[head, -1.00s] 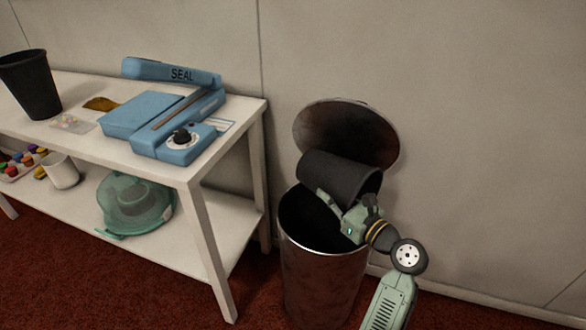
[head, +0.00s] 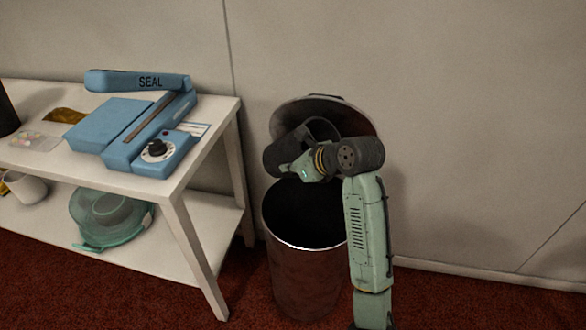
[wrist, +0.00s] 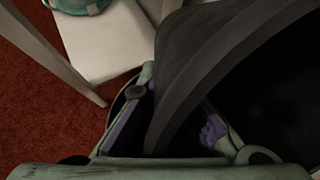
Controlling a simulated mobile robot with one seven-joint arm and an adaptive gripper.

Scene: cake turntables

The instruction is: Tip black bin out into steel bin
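A black bin (head: 283,156) hangs tilted above the mouth of the steel bin, in front of its raised lid. My gripper (head: 300,168) is shut on its wall near the rim. In the wrist view the dark wall of the black bin (wrist: 185,75) passes between my two fingers (wrist: 175,125). The inside of the black bin is too dark to show any contents. The steel bin (head: 305,275) stands upright on the floor with its round lid (head: 290,115) open against the wall. Its inside is dark.
A white table (head: 215,130) stands to the left, with a blue sealer (head: 150,125) on top. Another dark bin (head: 6,115) is cut off at the left edge. A teal lidded container (head: 108,215) sits on the lower shelf. The red floor at right is clear.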

